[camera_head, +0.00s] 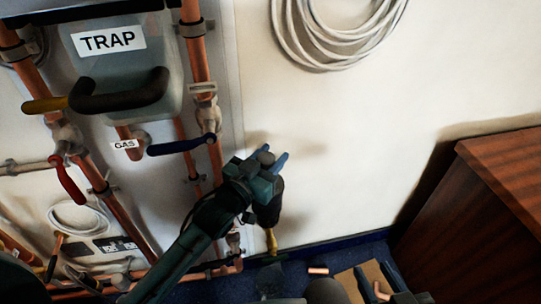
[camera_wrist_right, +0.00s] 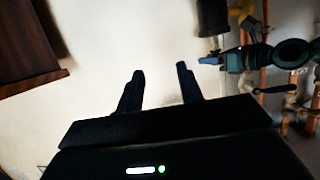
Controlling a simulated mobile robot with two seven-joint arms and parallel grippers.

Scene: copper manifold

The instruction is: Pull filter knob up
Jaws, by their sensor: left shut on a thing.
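The filter (camera_head: 268,207) is a dark cylinder low on the wall, just right of the copper pipework. My left gripper (camera_head: 272,166) is at its top end, shut on the dark filter knob (camera_head: 264,157), which is mostly hidden between the fingers. In the right wrist view, which appears upside down, the filter (camera_wrist_right: 212,17) meets my left gripper (camera_wrist_right: 213,60) at its knob end. My right gripper (camera_head: 378,280) is low at the bottom right of the head view. Its fingers also show in the right wrist view (camera_wrist_right: 161,78), open and empty, apart from the filter.
Copper pipes (camera_head: 197,58), a grey TRAP unit (camera_head: 130,65), a blue-handled valve (camera_head: 182,146) and a red-handled valve (camera_head: 70,182) fill the left. A wooden cabinet (camera_head: 505,180) stands at the right. A coiled cable (camera_head: 318,45) hangs above. The wall between is clear.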

